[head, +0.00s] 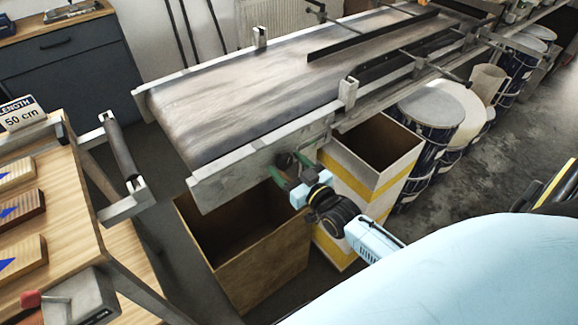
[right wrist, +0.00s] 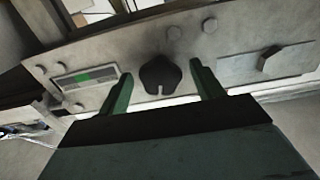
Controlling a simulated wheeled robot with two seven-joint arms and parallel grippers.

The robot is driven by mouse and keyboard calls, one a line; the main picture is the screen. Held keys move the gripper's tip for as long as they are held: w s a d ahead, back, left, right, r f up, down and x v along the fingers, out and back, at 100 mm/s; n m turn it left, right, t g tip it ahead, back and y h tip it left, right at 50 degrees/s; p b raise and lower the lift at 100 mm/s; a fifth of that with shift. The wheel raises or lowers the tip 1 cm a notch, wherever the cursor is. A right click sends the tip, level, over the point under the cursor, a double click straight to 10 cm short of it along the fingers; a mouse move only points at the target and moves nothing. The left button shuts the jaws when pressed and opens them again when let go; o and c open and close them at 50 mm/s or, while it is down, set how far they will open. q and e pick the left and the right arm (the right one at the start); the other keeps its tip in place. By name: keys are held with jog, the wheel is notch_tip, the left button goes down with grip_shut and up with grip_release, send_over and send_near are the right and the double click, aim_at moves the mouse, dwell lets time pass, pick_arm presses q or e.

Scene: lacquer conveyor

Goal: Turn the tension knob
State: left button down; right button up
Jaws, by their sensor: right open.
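The tension knob (right wrist: 161,76) is a dark, rounded knob with a notch at its lower edge, on the metal side plate of the conveyor. In the head view the knob (head: 284,160) shows just beyond my right gripper (head: 287,172). In the right wrist view the green fingers of my right gripper (right wrist: 160,88) stand apart, one on each side of the knob. I cannot tell whether they touch it. A small gauge with a green mark (right wrist: 84,77) is on the plate left of the knob. My left gripper is not in view.
The conveyor belt (head: 270,95) runs away to the upper right. An open wooden box (head: 262,268) and a white and yellow box (head: 372,185) stand below its end. A wooden bench (head: 80,190) is at left. Several drums (head: 432,125) stand at right.

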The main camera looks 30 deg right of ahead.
jog(key=c, duration=1)
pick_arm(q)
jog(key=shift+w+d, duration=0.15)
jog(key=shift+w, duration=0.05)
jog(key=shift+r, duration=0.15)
pick_arm(e)
jog(key=shift+n, duration=0.3)
jog(key=shift+r+n+p, duration=0.1)
jog(key=shift+n+p, duration=0.45)
jog(key=shift+n, duration=0.25)
jog(key=n+p, duration=0.1)
jog(key=n, duration=0.2)
jog(key=shift+n+p, duration=0.4)
jog(key=shift+n, duration=0.7)
jog(key=n, duration=0.3)
jog(key=shift+d+n, duration=0.1)
jog(key=shift+n, duration=0.3)
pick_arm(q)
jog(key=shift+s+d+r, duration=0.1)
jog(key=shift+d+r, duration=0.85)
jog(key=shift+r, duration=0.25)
pick_arm(e)
jog(key=n, duration=0.5)
jog(key=shift+n, duration=0.3)
